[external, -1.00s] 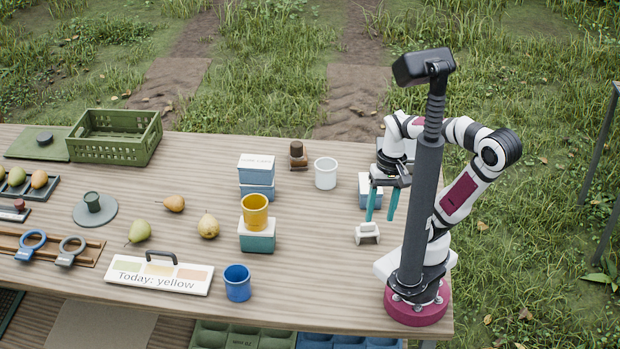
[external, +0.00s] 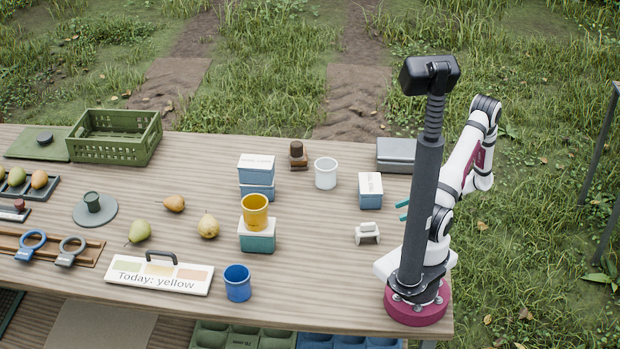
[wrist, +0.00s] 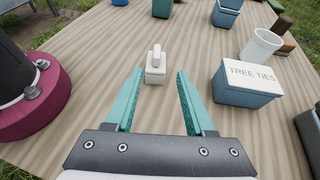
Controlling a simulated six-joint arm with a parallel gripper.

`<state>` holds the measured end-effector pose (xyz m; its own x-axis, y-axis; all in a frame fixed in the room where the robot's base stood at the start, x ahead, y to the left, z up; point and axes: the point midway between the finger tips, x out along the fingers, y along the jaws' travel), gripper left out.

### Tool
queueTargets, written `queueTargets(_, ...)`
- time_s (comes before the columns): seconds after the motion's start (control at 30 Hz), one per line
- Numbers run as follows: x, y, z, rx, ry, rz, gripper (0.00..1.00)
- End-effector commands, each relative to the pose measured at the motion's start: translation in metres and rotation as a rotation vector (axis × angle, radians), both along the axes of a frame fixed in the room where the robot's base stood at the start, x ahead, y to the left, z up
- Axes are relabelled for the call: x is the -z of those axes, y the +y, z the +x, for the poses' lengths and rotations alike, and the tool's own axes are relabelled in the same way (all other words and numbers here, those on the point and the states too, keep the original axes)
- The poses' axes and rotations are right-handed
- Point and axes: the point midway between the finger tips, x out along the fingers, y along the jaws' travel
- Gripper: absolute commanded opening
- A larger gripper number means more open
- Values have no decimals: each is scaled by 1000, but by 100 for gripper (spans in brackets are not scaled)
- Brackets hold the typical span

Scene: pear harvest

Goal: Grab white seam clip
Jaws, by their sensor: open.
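In the wrist view the clip (wrist: 155,74) appears straight ahead, between and just past the two teal fingertips, slightly left of the middle. My gripper (wrist: 160,73) is open and empty, apart from the clip. In the external view only the teal fingertips (external: 403,211) show, to the right of the clip; my arm's column hides the rest of the gripper.
A blue box with a white "TREE TIES" lid (wrist: 248,82) stands right of the clip, with a white cup (wrist: 261,46) behind it. A grey box (external: 396,155) sits at the table's back edge. The table left of the clip is clear up to the teal box (external: 257,242).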

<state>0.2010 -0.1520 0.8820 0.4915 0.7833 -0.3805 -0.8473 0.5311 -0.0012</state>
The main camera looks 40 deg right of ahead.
Motion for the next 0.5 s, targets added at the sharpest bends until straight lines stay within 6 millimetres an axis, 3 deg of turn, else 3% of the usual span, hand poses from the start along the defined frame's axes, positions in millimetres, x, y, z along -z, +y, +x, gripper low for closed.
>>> queueTargets(0.1,13,29,16,-7,2,4,54)
queueTargets(0.5,40,86,46,-8,5,2,54)
